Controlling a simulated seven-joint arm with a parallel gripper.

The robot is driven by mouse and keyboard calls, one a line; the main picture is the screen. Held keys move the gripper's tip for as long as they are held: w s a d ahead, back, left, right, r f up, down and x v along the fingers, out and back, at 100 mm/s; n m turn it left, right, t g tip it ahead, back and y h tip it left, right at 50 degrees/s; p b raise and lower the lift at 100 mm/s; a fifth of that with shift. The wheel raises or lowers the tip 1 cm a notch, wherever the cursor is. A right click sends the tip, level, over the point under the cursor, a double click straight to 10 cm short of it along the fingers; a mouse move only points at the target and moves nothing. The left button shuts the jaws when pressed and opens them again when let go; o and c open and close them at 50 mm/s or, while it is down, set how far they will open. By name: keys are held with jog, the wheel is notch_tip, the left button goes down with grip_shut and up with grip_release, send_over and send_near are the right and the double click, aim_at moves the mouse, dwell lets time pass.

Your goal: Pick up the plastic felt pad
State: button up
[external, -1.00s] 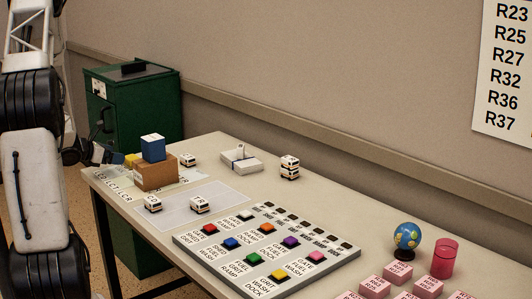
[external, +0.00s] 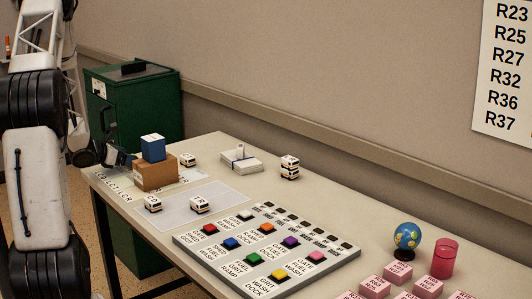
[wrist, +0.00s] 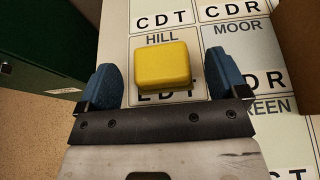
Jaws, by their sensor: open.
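A yellow rounded block (wrist: 162,64) lies on the lettered cards in the wrist view. It is the likeliest match for the plastic felt pad, but I cannot confirm its material. My gripper (wrist: 162,72) is open, with one blue fingertip to the left of the block and one to the right, and gaps show on both sides. In the external view my gripper (external: 121,158) is at the table's far left end, beside the brown box, and the yellow block is hidden there.
A brown box (external: 156,175) carries a blue block (external: 153,148) close to my gripper. A green cabinet (external: 148,105) stands behind the table's left end. A button panel (external: 330,262) lies farther right.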

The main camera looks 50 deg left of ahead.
jog(key=shift+x, duration=0.85)
jog(key=c, duration=1)
notch_tip(320, 180, up, 18)
dwell(0.8)
